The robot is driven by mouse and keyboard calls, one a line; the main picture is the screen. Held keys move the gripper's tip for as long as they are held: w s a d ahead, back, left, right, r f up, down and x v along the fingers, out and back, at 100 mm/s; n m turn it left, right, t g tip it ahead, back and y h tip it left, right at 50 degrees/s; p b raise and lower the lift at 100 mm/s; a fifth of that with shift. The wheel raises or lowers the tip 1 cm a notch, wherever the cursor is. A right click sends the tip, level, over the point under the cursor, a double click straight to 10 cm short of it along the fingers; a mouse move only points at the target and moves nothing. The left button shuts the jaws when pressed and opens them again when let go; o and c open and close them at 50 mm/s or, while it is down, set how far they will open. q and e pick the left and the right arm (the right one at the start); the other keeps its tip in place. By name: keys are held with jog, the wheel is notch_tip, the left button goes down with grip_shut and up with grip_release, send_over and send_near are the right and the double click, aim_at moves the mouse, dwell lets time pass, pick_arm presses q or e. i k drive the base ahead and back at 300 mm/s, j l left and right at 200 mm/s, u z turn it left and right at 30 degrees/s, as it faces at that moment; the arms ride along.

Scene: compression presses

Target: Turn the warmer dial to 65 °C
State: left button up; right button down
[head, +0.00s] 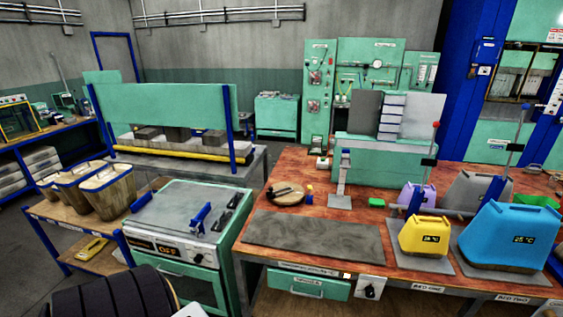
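A mint-green cabinet unit (178,230) with a grey top stands at the lower left. Its white sloped front panel has a lit display reading OFF (168,247) and small dark controls beside it, too small to read. Separately, a black dial (370,292) sits on a white plate under the front edge of the wooden bench, right of a green drawer (307,285). Its markings are too small to read, and I cannot tell from labels which of these is the warmer. Neither gripper is in view.
The wooden bench (268,228) carries a grey mat (315,240), a yellow unit (424,236) and a blue unit (503,237), both with 25 °C-like displays. Brown bins (107,191) stand left of the cabinet. A dark ridged shape (112,298) fills the bottom left.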

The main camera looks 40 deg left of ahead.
aim_at(198, 259)
jog(key=u, duration=2.35)
